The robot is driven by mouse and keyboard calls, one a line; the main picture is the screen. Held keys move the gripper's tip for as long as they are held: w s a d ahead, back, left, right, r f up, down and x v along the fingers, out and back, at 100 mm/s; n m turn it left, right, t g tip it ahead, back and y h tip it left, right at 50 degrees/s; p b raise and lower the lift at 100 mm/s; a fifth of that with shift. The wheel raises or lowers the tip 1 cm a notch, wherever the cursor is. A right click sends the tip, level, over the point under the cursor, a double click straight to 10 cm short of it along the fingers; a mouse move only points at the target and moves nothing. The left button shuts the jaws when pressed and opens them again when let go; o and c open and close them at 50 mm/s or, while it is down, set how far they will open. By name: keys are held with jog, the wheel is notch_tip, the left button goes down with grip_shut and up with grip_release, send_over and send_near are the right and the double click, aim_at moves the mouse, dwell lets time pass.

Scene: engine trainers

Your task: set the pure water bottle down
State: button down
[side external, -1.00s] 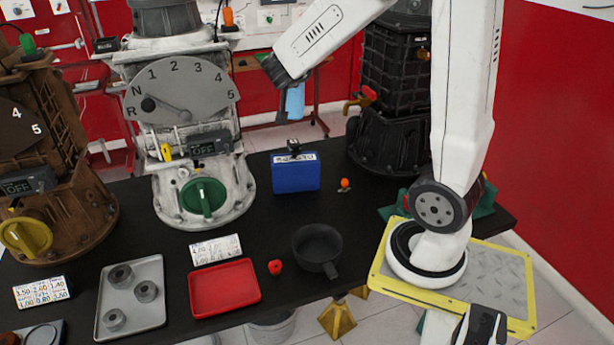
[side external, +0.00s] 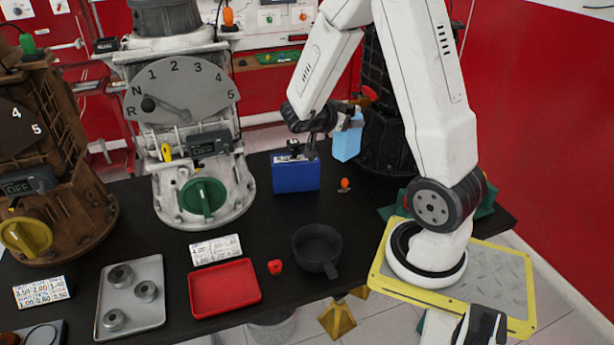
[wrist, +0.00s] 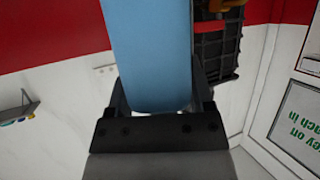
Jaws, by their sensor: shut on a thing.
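The pure water bottle is the light blue block-shaped bottle (side external: 346,142) in the side external view, held above the back of the black table (side external: 265,240). My gripper (side external: 338,122) is shut on it. The bottle also fills the middle of the wrist view (wrist: 148,55), between the gripper's dark fingers (wrist: 160,100). It appears roughly upright in the side view, in front of the dark engine trainer. Its label is not visible. The side view does not show clearly how high above the table its base is.
A dark blue box (side external: 296,176) stands just left of the bottle. A small orange knob (side external: 345,184) is on the table below. A dark pan (side external: 317,246), a red tray (side external: 224,287) and a grey tray (side external: 131,325) lie nearer. A dark engine trainer (side external: 385,150) stands behind at right.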

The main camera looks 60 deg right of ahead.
notch_tip(320, 180, down, 14)
jog(key=shift+r, duration=0.25)
jog(key=shift+f, duration=0.15)
dwell(0.3)
notch_tip(320, 180, down, 6)
jog(key=shift+f, duration=0.2)
dwell(0.6)
jog(key=shift+f, duration=0.6)
dwell(0.8)
grip_release()
jog(key=shift+n+t, duration=0.3)
jog(key=shift+t, duration=0.1)
jog(key=r, duration=2.9)
jog(key=shift+w+r, duration=0.15)
jog(key=shift+w, duration=0.25)
jog(key=shift+w+r+n+t+h, duration=0.2)
jog(key=shift+w+n+t, duration=0.2)
jog(key=shift+w, duration=0.2)
jog(key=shift+w+r+n+t+h, duration=0.15)
jog(key=shift+w+n+t, duration=0.15)
jog(key=shift+w+t, duration=0.25)
